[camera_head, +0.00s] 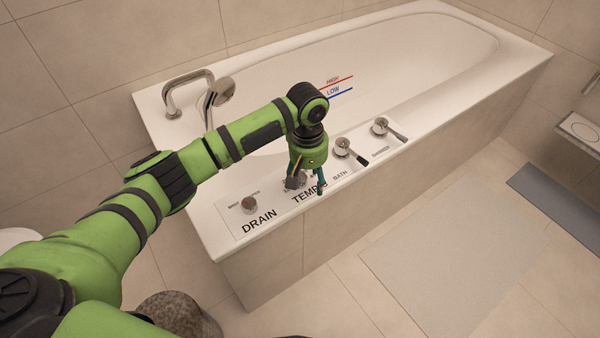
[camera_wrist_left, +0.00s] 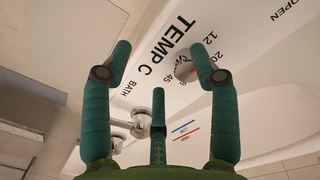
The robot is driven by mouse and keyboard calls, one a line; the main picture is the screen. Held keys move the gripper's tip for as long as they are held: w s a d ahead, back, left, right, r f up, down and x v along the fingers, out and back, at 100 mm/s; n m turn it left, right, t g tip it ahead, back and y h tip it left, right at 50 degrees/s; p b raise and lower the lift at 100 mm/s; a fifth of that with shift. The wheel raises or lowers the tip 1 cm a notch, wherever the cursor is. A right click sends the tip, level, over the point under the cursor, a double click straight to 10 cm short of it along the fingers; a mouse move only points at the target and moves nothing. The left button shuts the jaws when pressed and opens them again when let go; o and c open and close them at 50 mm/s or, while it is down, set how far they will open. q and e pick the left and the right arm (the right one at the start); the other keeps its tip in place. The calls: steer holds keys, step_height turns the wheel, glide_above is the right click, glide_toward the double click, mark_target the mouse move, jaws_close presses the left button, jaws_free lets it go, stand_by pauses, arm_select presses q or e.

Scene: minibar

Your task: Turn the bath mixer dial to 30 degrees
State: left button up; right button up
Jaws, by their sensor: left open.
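The temperature dial (camera_head: 297,180) sits on the tub's front rim, behind the "TEMP" label, mostly hidden by my left gripper (camera_head: 306,185). My left gripper points down over the dial with its fingers spread open. In the left wrist view the three fingers of the gripper (camera_wrist_left: 160,65) are apart with nothing between them. A metal part of the dial (camera_wrist_left: 185,68) shows there beside the right finger, next to the "TEMP C" print and scale numbers. I cannot read the dial's setting. My right gripper is not in view.
The drain knob (camera_head: 249,204) is left of the dial. The bath lever (camera_head: 343,147) and shower lever (camera_head: 381,126) are to its right. A spout (camera_head: 188,90) and hand shower (camera_head: 220,92) stand at the tub's left end. A pale mat (camera_head: 450,255) lies on the floor.

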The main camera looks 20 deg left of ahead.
mark_target(300, 174)
arm_select(q)
steer(key=w+a+r+n, duration=0.2)
steer(key=w+a+r, duration=0.1)
steer(key=shift+a+r+y, duration=0.1)
steer(key=shift+r+y, duration=0.05)
steer(key=shift+y, duration=0.15)
step_height(300, 174, down, 6)
steer(key=shift+r+b, duration=0.2)
steer(key=shift+b, duration=0.55)
steer(key=shift+f, duration=0.6)
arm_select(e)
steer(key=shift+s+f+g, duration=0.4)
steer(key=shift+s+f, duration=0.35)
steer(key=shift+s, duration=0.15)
arm_select(q)
steer(key=c, duration=1.1)
